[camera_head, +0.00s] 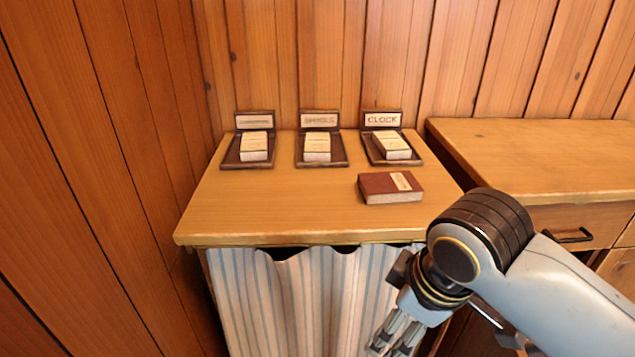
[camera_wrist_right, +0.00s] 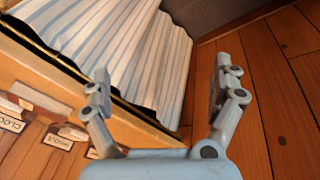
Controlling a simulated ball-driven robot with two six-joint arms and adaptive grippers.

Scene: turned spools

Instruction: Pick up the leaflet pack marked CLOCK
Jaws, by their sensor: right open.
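The sign reading CLOCK (camera_head: 382,119) stands at the back of the right-hand dark tray (camera_head: 412,159). A cream leaflet pack (camera_head: 392,145) lies in that tray; its own print is too small to read. My right gripper (camera_head: 395,338) is open and empty, in front of the table and below its top, well apart from the pack. Its spread fingers (camera_wrist_right: 165,85) also show in the right wrist view. There the CLOCK sign (camera_wrist_right: 9,122) is partly cut off at the left edge. My left gripper is out of view.
A red-brown book (camera_head: 390,188) lies in front of the CLOCK tray. A wooden cabinet (camera_head: 540,150) stands right; a striped curtain (camera_head: 310,300) hangs below the table (camera_head: 250,215).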

